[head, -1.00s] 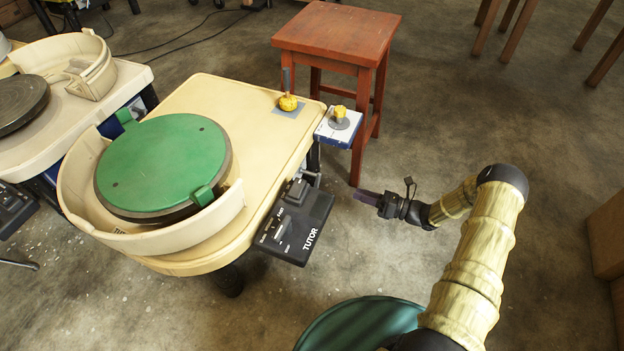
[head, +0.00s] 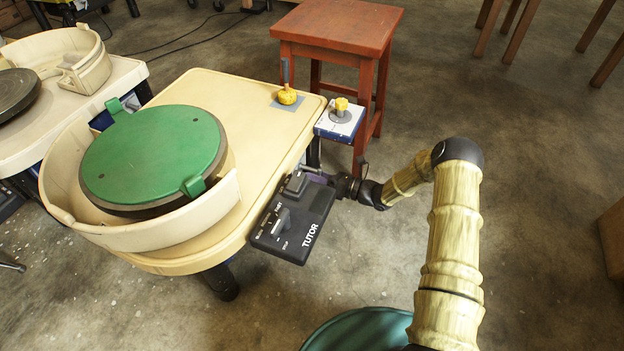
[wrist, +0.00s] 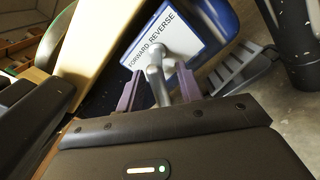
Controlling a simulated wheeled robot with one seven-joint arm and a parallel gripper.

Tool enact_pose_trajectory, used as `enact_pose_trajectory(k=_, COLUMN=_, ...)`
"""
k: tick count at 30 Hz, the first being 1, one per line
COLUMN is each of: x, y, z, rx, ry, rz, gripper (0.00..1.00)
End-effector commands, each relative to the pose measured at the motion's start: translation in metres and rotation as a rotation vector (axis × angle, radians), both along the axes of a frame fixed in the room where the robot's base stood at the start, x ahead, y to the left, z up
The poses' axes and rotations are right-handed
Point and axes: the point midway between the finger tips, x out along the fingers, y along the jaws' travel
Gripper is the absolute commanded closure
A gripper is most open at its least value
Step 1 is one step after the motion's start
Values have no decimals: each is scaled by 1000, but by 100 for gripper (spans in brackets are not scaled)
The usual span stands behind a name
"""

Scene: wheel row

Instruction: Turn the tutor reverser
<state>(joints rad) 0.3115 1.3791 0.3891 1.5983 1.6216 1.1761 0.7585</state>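The tutor reverser is a grey lever (wrist: 153,74) in front of a white plate (wrist: 188,32) marked FORWARD REVERSE, in the wrist view. In the head view a grey rod (head: 309,169) that looks like this lever sticks out beside the black TUTOR control box (head: 290,222). My gripper (wrist: 157,88) has its two purple fingers apart, one on each side of the lever. A gap shows on both sides, so it is not gripped. In the head view my gripper (head: 326,177) is at the box's back right corner, fingers partly hidden.
The cream wheel table (head: 235,95) carries a green-topped wheel (head: 150,155) and a yellow knob (head: 287,95). Another yellow knob (head: 341,104) stands on a blue-and-white box just beyond my gripper. A red stool (head: 340,27) is behind. Floor to the right is clear.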

Motion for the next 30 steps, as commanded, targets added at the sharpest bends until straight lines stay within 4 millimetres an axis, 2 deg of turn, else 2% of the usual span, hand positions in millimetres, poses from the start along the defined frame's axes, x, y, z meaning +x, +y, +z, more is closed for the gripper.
enact_pose_trajectory(k=4, x=5, y=12, z=-1, rx=-1, ry=-2, rz=0, gripper=64)
enact_pose_trajectory(k=13, x=5, y=14, z=1, rx=0, ry=-1, rz=0, gripper=64)
enact_pose_trajectory(k=18, x=5, y=14, z=1, rx=0, ry=-1, rz=0, gripper=97)
enact_pose_trajectory(k=19, x=5, y=14, z=1, rx=0, ry=-1, rz=0, gripper=100)
enact_pose_trajectory(k=30, x=6, y=13, z=2, rx=-1, ry=-7, rz=-3, gripper=100)
